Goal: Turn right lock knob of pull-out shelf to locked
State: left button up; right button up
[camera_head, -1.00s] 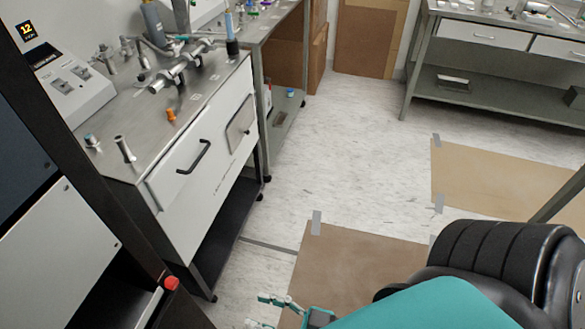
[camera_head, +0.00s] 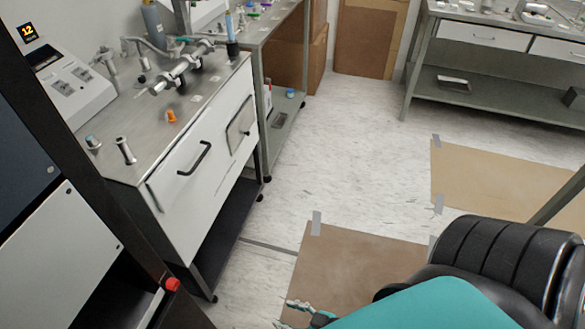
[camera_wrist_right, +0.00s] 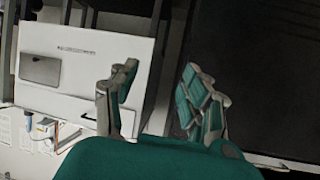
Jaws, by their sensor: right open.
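A round red knob (camera_head: 171,283) sits on the black upright post of the rack at the lower left of the head view. It is small, and I cannot tell whether it is locked. A pale shelf edge (camera_head: 151,304) shows just left of the knob, mostly cut off below. My right gripper (camera_head: 297,312) is at the bottom edge of the head view, well to the right of the knob and apart from it. In the right wrist view the gripper (camera_wrist_right: 158,82) is open with nothing between its teal-and-grey fingers; no red knob shows there. My left gripper is not in view.
A metal-topped white cabinet (camera_head: 205,150) with a black handle stands behind the rack; it carries instruments and an orange knob (camera_head: 171,116). Brown sheets (camera_head: 345,265) are taped to the pale floor. A bench (camera_head: 480,90) stands at the back right. The floor between is clear.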

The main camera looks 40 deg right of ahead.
jog(key=shift+s+d+f, duration=0.1)
jog(key=shift+d+f, duration=0.1)
jog(key=shift+f, duration=0.3)
jog(key=shift+d+f, duration=0.15)
jog(key=shift+f, duration=0.3)
jog(key=s+d+f+m+g+h, duration=0.1)
jog(key=s+d+f+g+h, duration=0.15)
jog(key=f, duration=0.45)
jog(key=s+d+f+g+h, duration=0.1)
jog(key=s+d+f+g, duration=0.15)
jog(key=f, duration=0.35)
jog(key=s+f+g+h+p, duration=0.1)
jog(key=s+f+g, duration=0.4)
jog(key=s+f, duration=0.5)
jog(key=s+h, duration=0.1)
jog(key=s, duration=0.3)
jog(key=shift+s+d+f+m+g, duration=0.25)
jog(key=shift+s+f+m+g, duration=0.05)
jog(key=shift+s+f+m, duration=0.1)
